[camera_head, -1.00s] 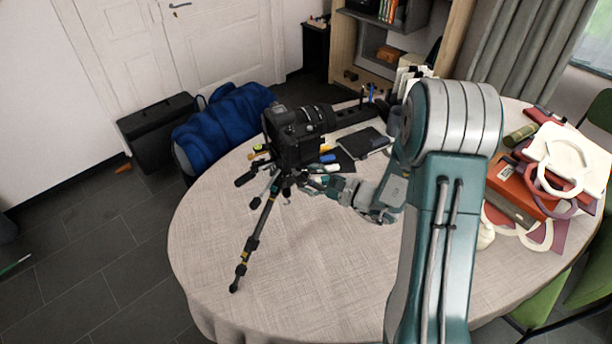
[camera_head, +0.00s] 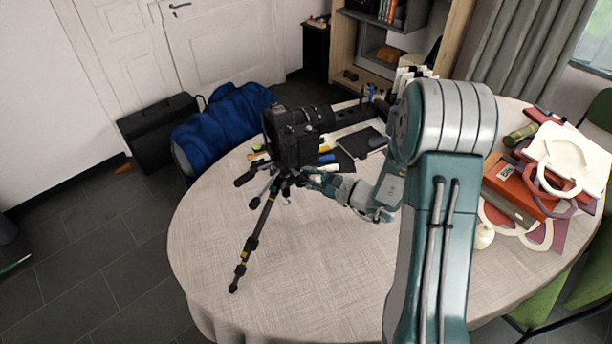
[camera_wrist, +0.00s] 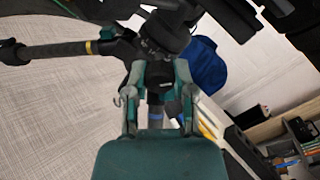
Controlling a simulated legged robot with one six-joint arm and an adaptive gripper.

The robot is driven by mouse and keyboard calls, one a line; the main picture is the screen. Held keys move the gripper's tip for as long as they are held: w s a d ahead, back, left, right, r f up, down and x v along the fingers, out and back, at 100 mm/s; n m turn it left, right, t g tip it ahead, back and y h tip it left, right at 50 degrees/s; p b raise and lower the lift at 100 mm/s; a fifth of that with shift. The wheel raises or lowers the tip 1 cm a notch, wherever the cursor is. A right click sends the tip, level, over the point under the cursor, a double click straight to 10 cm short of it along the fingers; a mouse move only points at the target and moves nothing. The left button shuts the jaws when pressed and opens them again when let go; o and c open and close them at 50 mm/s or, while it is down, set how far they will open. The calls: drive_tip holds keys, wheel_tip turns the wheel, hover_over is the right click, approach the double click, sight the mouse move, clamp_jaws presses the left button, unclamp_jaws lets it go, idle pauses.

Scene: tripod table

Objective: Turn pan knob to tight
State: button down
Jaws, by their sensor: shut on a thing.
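The black camera (camera_head: 292,138) with its long lens is mounted on a small black tripod (camera_head: 252,240) on the table. My gripper (camera_head: 310,180) is at the tripod head, just below the camera. In the wrist view my gripper (camera_wrist: 162,72) has its two green fingers closed around a dark part at the base of the tripod head (camera_wrist: 165,35). The pan knob itself is mostly hidden between the fingers, and its tightness cannot be told. A tripod leg (camera_wrist: 65,48) with a yellow band reaches left in the wrist view.
The round cloth-covered table (camera_head: 330,270) is clear at the front. A dark notebook (camera_head: 362,142) and small items lie behind the tripod. Red boxes (camera_head: 520,185) and pale ring-shaped pieces are piled at the right. A blue cloth (camera_head: 225,118) is beyond the table.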

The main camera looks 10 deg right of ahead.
drive_tip(key=m, duration=0.6)
drive_tip(key=shift+m, duration=0.3)
idle(0.4)
drive_tip(key=shift+c, duration=2.2)
unclamp_jaws()
drive_tip(key=v, duration=1.2)
